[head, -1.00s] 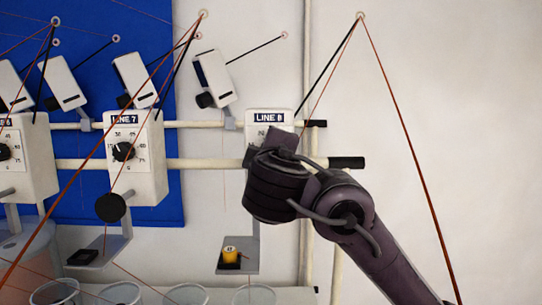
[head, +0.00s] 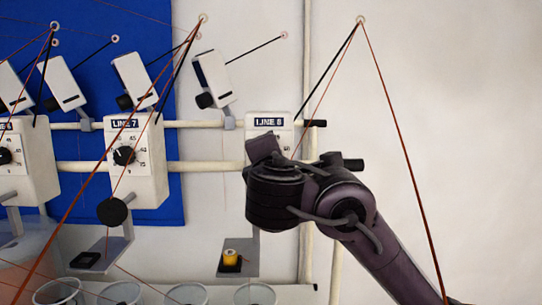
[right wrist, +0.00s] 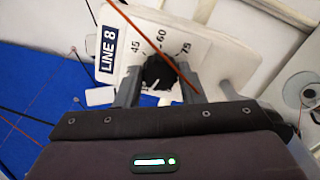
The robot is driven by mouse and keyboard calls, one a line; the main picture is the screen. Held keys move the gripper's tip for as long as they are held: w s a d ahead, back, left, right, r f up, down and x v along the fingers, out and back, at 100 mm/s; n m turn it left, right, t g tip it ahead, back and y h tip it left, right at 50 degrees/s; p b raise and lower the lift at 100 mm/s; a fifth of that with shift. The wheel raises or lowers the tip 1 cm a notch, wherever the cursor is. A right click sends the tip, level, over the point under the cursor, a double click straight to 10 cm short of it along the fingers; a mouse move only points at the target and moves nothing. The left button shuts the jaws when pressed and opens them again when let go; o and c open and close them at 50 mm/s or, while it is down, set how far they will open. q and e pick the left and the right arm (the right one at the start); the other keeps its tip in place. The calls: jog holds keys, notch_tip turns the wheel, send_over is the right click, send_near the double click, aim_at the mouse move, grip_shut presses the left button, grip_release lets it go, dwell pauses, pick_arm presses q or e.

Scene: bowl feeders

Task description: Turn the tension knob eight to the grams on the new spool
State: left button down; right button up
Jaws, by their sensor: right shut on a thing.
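The LINE 8 tension unit (head: 285,134) is a white box at the right end of the rail, mostly hidden behind my right gripper and wrist in the head view. In the right wrist view its plate (right wrist: 220,55) shows the LINE 8 label and scale numbers 45, 60 and 75. My right gripper (right wrist: 158,80) is shut on the black tension knob (right wrist: 157,70), one finger on each side. Where the knob's pointer stands is unclear. A small yellow spool (head: 230,257) sits on the shelf under LINE 8; its label is too small to read. My left gripper is out of view.
The LINE 7 unit (head: 152,175) with its own dial stands left of LINE 8. Red threads cross the scene, one beside the knob in the wrist view. Clear cups (head: 187,294) line the bottom. The wall to the right is bare.

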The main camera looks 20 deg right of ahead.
dwell(0.3)
jog(key=o, duration=1)
jog(key=b+v, duration=0.2)
jog(key=v, duration=0.5)
jog(key=shift+s+a, duration=0.1)
jog(key=shift+s, duration=0.25)
